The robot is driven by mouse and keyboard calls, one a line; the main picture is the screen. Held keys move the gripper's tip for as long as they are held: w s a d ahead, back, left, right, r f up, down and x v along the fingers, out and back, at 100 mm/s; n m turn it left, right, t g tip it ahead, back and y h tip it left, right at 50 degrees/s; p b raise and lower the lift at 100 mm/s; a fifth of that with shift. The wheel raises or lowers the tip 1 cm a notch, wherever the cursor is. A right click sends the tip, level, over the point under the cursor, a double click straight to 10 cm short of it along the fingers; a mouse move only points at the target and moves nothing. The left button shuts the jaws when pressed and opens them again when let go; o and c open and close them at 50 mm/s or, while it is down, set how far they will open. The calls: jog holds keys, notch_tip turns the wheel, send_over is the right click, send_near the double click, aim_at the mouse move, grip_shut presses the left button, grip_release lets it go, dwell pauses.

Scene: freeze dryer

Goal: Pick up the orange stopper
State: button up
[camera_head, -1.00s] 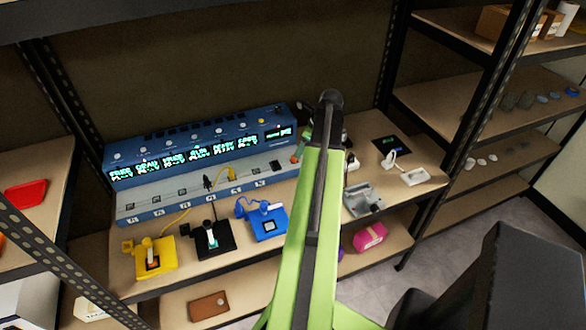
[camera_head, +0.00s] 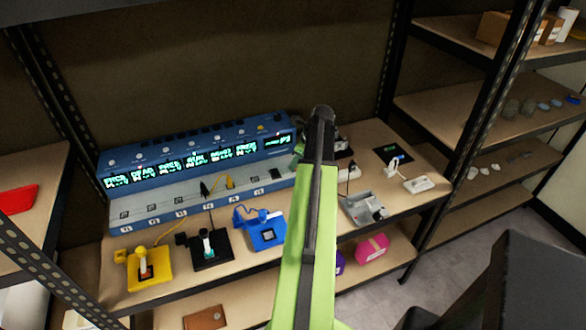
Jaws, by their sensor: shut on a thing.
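My green arm with its black strip rises through the middle of the view and bends over at a dark elbow. Only a small part of my gripper (camera_head: 299,151) shows left of the elbow, in front of the right end of the blue machine. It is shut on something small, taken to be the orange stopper. The stopper itself is hidden behind my arm and gripper, so its tilt and its distance from the machine cannot be told.
The blue machine (camera_head: 150,211) with lit displays stands along the shelf's back. In front are a yellow device (camera_head: 164,280), a black device (camera_head: 224,251) and a blue device (camera_head: 270,243). A grey device (camera_head: 353,207) stands to the right. Dark shelf posts flank both sides.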

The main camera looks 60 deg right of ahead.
grip_shut()
jog(key=shift+r+p, duration=0.65)
jog(key=r+p, duration=0.4)
jog(key=shift+s, duration=0.25)
jog(key=s+d+r+p, duration=0.1)
jog(key=s+r+p, duration=0.4)
jog(key=s, duration=0.6)
jog(key=shift+d+r+p, duration=0.25)
jog(key=shift+r+p, duration=0.1)
